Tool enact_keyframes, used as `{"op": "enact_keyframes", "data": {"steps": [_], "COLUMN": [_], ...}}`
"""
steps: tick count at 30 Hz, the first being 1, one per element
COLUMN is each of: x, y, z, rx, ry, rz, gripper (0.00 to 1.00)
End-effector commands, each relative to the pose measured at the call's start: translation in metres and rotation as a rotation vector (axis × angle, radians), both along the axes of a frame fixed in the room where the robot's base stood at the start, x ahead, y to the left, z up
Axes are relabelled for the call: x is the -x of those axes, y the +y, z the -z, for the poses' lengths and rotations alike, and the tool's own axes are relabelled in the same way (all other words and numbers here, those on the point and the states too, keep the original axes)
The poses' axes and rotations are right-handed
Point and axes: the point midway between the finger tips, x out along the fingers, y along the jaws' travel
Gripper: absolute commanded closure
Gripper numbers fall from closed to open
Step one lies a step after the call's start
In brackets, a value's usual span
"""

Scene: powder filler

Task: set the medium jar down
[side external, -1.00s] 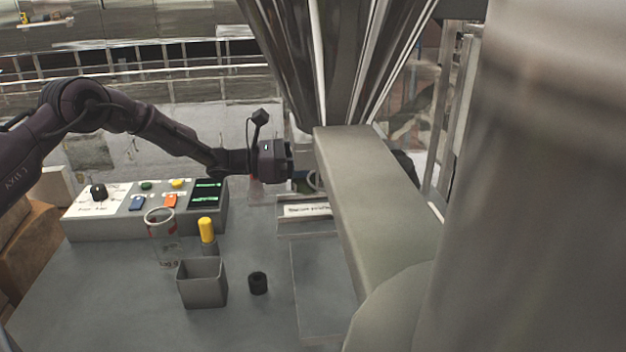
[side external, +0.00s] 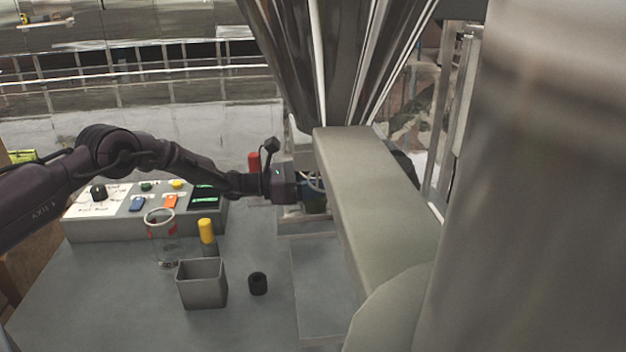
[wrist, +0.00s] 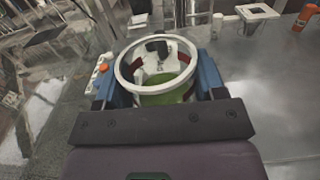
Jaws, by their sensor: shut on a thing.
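The medium jar (wrist: 150,92) is clear with a pale round rim and dark red marks. It sits between the blue fingers of my gripper (wrist: 156,88) in the wrist view, its open mouth toward the camera. Green shows at its bottom; I cannot tell if that is inside or seen through it. In the side view my gripper (side external: 312,190) is shut on it, low beside the filler's beige arm, and the jar is mostly hidden. Whether its base touches a surface cannot be seen.
Another clear jar (side external: 163,245), a grey square bin (side external: 202,284), a yellow-topped bottle (side external: 206,232) and a black cap (side external: 257,283) stand on the grey table. A button panel (side external: 100,228) is behind them. The filler's beige arm (side external: 380,205) blocks the right.

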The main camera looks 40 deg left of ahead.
Motion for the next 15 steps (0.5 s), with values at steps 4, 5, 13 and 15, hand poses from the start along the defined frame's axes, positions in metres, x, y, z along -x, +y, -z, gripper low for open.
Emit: {"op": "enact_keyframes", "data": {"steps": [4, 5, 13, 15], "x": [0.0001, 0.0001, -0.0001, 0.0027], "y": [0.0002, 0.0002, 0.0001, 0.0042], "z": [0.0006, 0.0005, -0.0024, -0.0029], "rx": [-0.001, -0.001, -0.001, -0.001], "ry": [0.001, 0.001, -0.001, 0.001], "rz": [0.0, 0.0, 0.0, -0.003], "gripper": [0.11, 0.11, 0.11, 0.11]}}
